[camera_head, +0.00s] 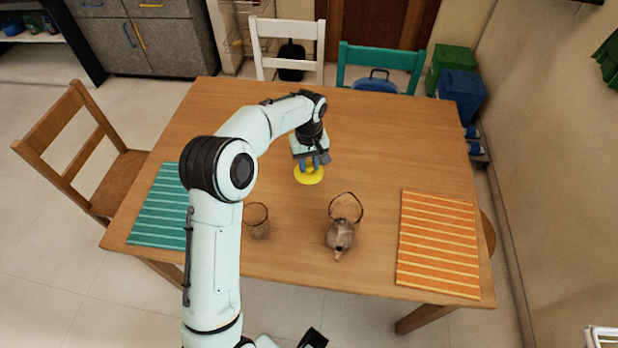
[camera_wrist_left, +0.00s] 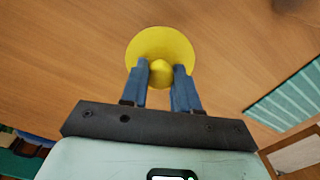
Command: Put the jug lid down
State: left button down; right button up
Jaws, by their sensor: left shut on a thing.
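The jug lid is a round yellow disc with a small knob; it shows in the head view (camera_head: 309,177) near the middle of the table, and in the wrist view (camera_wrist_left: 160,42). My left gripper (camera_head: 311,161) is above it, pointing down, with its blue fingers (camera_wrist_left: 160,80) shut on the lid's knob. The lid looks level and is at or just above the table top; I cannot tell whether it touches. A brownish jug (camera_head: 341,232) with a raised hoop handle stands upright on the table, to the right and nearer than the lid.
A brownish glass (camera_head: 257,222) stands left of the jug. A teal striped mat (camera_head: 160,207) lies at the left of the wooden table (camera_head: 375,120), and an orange one (camera_head: 438,244) at the right. The table is clear behind and right of the lid. Chairs stand around.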

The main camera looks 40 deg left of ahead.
aim_at(309, 177)
pick_arm(q)
notch_tip(309, 177, down, 7)
jog(key=shift+r, duration=0.2)
dwell(0.3)
jog(key=shift+f+b, duration=0.15)
jog(key=shift+b, duration=0.15)
jog(key=c, duration=0.8)
grip_release()
notch_tip(309, 177, up, 12)
jog(key=shift+r+p, duration=0.2)
jog(key=shift+p, duration=0.5)
jog(key=shift+s+f, duration=0.1)
